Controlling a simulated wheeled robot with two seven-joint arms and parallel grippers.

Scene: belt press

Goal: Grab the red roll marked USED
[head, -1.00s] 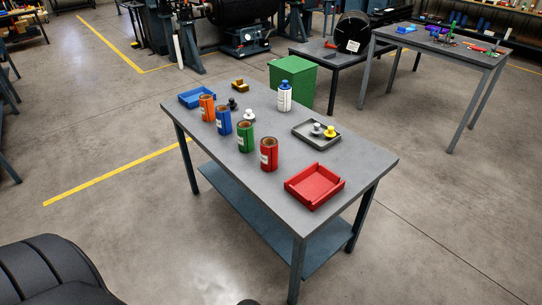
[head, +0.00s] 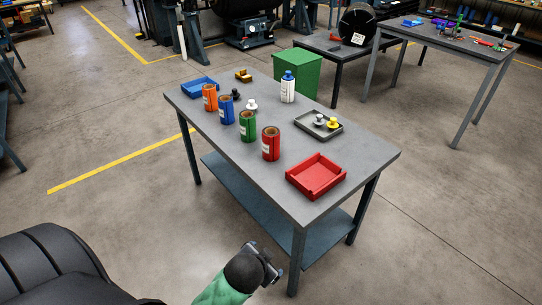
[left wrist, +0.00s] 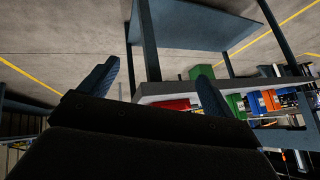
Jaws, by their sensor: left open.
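The red roll (head: 271,146) stands upright on the grey table, at the front end of a row of rolls, with a white label too small to read. My left gripper (head: 273,268) is low in front of the table's near edge, apart from the red roll and empty. In the left wrist view my left gripper (left wrist: 155,88) has its two fingers spread wide, with the table edge beyond them. A red thing (left wrist: 172,105) shows between the fingers there; I cannot tell whether it is the roll or the tray. My right gripper is not in view.
Green (head: 247,127), blue (head: 225,110) and orange (head: 209,98) rolls stand behind the red one. A red tray (head: 317,178) lies to its right, and a grey tray (head: 303,121) with knobs behind. A white bottle (head: 288,90) stands near the far edge. The table (head: 225,166) has a lower shelf.

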